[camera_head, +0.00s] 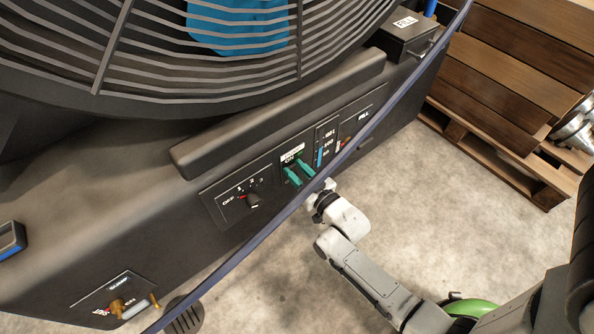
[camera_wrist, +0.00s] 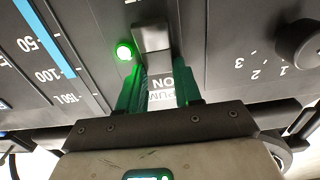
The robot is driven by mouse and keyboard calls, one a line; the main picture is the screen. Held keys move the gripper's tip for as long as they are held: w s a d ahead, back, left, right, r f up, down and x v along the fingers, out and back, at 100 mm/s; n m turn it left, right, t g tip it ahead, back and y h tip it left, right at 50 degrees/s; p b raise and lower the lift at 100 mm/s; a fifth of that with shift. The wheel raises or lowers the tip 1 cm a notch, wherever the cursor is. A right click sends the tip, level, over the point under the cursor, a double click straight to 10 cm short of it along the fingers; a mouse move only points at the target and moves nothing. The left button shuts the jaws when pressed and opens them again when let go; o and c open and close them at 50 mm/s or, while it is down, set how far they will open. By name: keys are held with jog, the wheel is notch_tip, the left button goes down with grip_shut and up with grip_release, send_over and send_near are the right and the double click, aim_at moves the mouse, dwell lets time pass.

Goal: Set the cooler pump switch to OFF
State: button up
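The cooler pump switch (camera_wrist: 152,38) is a grey lever on the black panel in the wrist view. A lit green lamp (camera_wrist: 124,51) is beside it. A label (camera_wrist: 161,88) reading ON and PUMP appears upside down between my fingers. My gripper (camera_wrist: 158,72) has two green fingers set apart, one on each side of the label, with the lever near their tips. I cannot tell whether they touch it. In the head view, my gripper (camera_head: 299,173) is at the panel below a white label (camera_head: 292,153), and the lever is hidden there.
A rotary knob (camera_head: 253,200) marked OFF, 1, 2, 3 is left of my gripper. A blue level gauge (camera_head: 320,156) is close on the right. A dark bar (camera_head: 235,262) crosses the head view diagonally. A fan grille (camera_head: 200,70) is above; open floor (camera_head: 470,215) lies right.

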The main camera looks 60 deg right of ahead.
jog(key=c, duration=0.5)
jog(key=shift+o, duration=0.2)
jog(key=f+b, duration=0.1)
jog(key=b, duration=0.1)
jog(key=shift+s+t+b, duration=0.1)
jog(key=shift+t+b, duration=0.3)
jog(key=t+b, duration=0.1)
jog(key=b, duration=0.1)
jog(key=t+b, duration=0.1)
jog(key=b, duration=0.2)
jog(key=shift+s+a+f+h+b, duration=0.1)
jog(key=shift+s+f+h+b, duration=0.15)
jog(key=shift+h+b, duration=0.15)
jog(key=shift+r+t+b, duration=0.1)
jog(key=shift+t+b, duration=0.35)
jog(key=shift+t, duration=0.05)
jog(key=shift+r, duration=0.15)
jog(key=o, duration=1)
jog(key=shift+o, duration=0.2)
jog(key=shift+s, duration=0.1)
